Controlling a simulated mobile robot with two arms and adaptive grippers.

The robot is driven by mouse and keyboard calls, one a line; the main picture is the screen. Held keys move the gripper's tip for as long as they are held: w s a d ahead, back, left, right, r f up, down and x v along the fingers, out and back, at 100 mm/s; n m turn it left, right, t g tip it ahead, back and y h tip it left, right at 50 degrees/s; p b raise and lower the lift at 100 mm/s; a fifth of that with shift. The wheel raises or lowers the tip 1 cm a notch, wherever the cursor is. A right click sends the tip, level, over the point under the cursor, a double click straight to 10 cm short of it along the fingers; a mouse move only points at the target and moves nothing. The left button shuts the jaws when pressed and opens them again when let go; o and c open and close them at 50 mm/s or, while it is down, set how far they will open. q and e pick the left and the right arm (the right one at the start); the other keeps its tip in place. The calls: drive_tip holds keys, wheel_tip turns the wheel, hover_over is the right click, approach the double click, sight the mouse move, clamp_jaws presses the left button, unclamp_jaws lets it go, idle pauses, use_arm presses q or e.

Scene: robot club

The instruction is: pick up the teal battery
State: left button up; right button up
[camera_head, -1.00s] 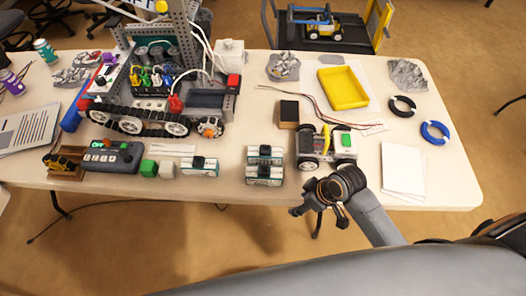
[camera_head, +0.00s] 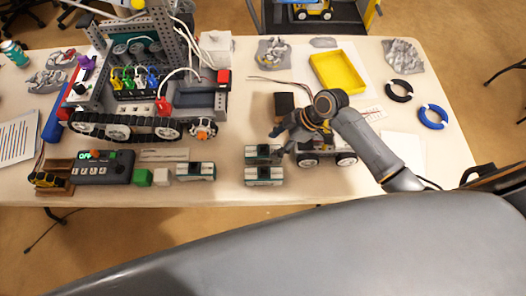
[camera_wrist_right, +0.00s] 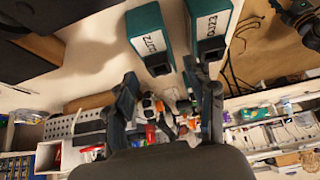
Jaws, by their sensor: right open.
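Three teal-and-grey battery packs lie near the front edge of the table. In the head view, one battery (camera_head: 263,153) lies just behind another battery (camera_head: 265,176), and a third battery (camera_head: 196,171) lies further left. My right gripper (camera_head: 283,128) is above the table, just behind and right of the pair, and empty. In the right wrist view its fingers (camera_wrist_right: 172,96) are apart, with two teal batteries showing beyond them, one left (camera_wrist_right: 150,40) and one right (camera_wrist_right: 209,27). Neither is between the fingers. My left gripper is out of view.
A wheeled robot (camera_head: 318,159) is partly hidden under my right arm. A tracked robot (camera_head: 125,128) stands at the left, with a control box (camera_head: 105,168) in front. A yellow tray (camera_head: 340,72) and a blue ring (camera_head: 433,117) lie to the right.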

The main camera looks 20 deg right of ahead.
sight(266, 149)
drive_tip(key=shift+x, duration=1.2)
drive_tip(key=shift+w+f, duration=0.2)
drive_tip(key=shift+w, duration=0.05)
drive_tip(key=p+x, duration=0.1)
drive_tip(key=x, duration=0.3)
drive_tip(key=shift+w+a+f, duration=0.1)
drive_tip(key=shift+a+f, duration=0.1)
drive_tip(key=shift+f, duration=0.25)
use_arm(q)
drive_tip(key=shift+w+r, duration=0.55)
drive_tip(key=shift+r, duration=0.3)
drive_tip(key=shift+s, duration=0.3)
use_arm(e)
drive_tip(key=shift+r, duration=0.1)
clamp_jaws()
